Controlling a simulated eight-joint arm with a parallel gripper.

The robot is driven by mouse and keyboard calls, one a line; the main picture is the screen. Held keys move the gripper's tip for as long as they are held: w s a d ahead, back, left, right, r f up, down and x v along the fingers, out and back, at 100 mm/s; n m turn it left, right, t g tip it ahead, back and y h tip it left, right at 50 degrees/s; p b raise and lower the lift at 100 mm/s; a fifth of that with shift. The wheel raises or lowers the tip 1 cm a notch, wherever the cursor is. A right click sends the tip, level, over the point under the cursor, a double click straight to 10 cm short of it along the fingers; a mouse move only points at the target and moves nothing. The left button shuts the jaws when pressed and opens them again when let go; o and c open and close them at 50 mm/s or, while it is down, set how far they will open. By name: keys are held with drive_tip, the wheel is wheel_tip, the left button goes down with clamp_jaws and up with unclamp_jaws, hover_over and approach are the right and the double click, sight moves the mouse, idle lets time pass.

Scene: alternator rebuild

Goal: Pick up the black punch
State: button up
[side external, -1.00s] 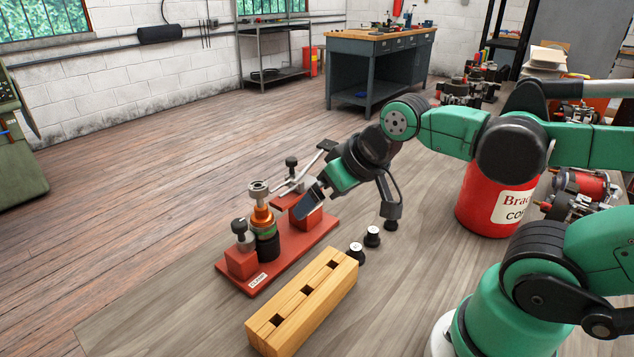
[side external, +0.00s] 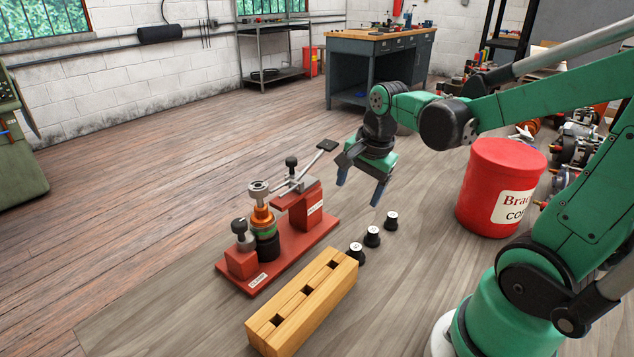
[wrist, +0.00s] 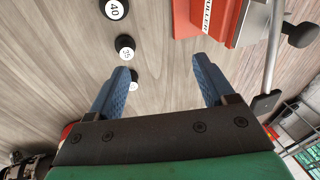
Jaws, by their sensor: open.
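Three small black pieces with white numbered tops stand in a row on the wooden tabletop, a near one (side external: 357,253), a middle one (side external: 372,237) and a far one (side external: 392,221). I cannot tell which is the black punch. In the wrist view one reads 40 (wrist: 114,9), a second (wrist: 125,46) sits by the left fingertip, and a third (wrist: 133,77) is partly hidden by the left finger. My gripper (side external: 360,188) is open and empty, its blue fingers pointing down above the table, behind and left of the row. The wrist view shows bare wood between the fingers (wrist: 161,66).
A red fixture (side external: 290,263) with posts and a lever (side external: 325,147) stands left of my gripper. A wooden block with square holes (side external: 290,318) lies in front. A red can (side external: 485,190) stands right, with alternator parts behind it.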

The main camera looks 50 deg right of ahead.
sight(393, 215)
drive_tip(key=s+d+f+m+g, duration=0.1)
drive_tip(key=d+m, duration=0.1)
drive_tip(key=m, duration=0.2)
drive_tip(key=s+d+f+m, duration=0.1)
drive_tip(key=d+f+m, duration=0.1)
drive_tip(key=d+m, duration=0.1)
drive_tip(key=s+d+f+m+g+y, duration=0.1)
drive_tip(key=d+m, duration=0.2)
drive_tip(key=m, duration=0.3)
drive_tip(key=shift+d+f+g, duration=0.1)
drive_tip(key=shift+f+g, duration=0.2)
drive_tip(key=shift+s+d+f+m, duration=0.15)
drive_tip(key=shift+d+f+m, duration=0.1)
drive_tip(key=shift+m, duration=0.35)
drive_tip(key=shift+d+f, duration=0.1)
drive_tip(key=shift+f, duration=2.7)
clamp_jaws()
